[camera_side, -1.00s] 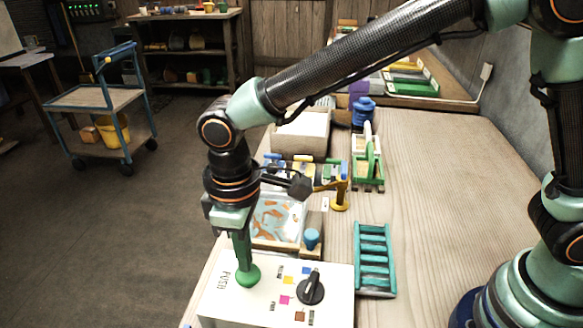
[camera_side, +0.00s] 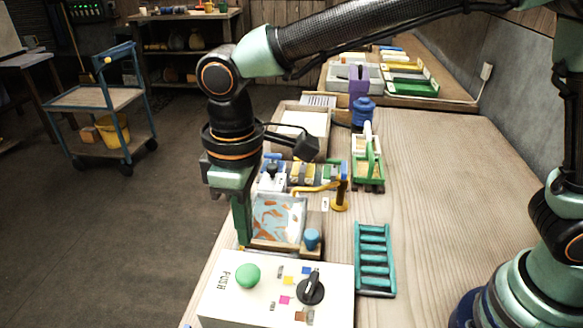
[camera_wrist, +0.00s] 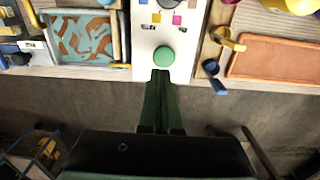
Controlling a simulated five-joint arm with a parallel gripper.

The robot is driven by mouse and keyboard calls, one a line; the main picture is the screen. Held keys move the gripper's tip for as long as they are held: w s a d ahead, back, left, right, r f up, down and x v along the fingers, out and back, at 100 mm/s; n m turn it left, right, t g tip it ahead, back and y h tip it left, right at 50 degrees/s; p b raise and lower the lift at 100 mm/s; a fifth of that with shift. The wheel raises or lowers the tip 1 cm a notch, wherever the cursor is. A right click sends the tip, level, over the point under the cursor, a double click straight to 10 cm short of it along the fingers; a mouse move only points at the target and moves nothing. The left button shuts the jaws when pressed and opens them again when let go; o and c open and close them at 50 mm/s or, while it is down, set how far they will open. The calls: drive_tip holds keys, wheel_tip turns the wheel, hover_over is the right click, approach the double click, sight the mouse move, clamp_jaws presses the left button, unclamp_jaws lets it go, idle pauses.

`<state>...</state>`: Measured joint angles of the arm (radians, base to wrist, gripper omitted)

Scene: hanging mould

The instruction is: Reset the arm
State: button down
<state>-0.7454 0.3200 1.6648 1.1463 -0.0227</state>
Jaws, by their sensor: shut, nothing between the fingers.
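My gripper (camera_side: 243,243) is shut and empty, its green fingers pointing down. In the side view the fingertips show just above the green button (camera_side: 248,275) in the picture, apart from it. The button is a round dome on the white box (camera_side: 228,300) marked PUSH. In the wrist view the shut fingers (camera_wrist: 160,76) reach toward the button (camera_wrist: 163,57), with the tips just below it in the picture. The exact height over the box is hard to judge.
A black dial (camera_side: 311,289) and coloured squares are on the box. A framed picture tray (camera_side: 278,246), a blue knob (camera_side: 312,238), a teal rack (camera_side: 375,262) and a yellow hook (camera_side: 339,201) stand close by. The table's right part (camera_side: 450,170) is clear.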

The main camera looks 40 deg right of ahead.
drive_tip(key=w+d+r+m+t, duration=0.1)
drive_tip(key=d+r+m, duration=0.15)
drive_tip(key=d, duration=0.55)
drive_tip(key=w+d+r+m+t, duration=0.1)
drive_tip(key=d+r+m, duration=0.1)
drive_tip(key=d+r, duration=0.35)
drive_tip(key=s+d+f+m+t, duration=0.1)
drive_tip(key=s+d+m, duration=0.1)
drive_tip(key=d, duration=0.6)
drive_tip(key=s+d+m+t, duration=0.2)
drive_tip(key=s+d, duration=0.1)
drive_tip(key=d, duration=0.5)
drive_tip(key=shift+s+f, duration=0.15)
drive_tip(key=shift+f, duration=0.25)
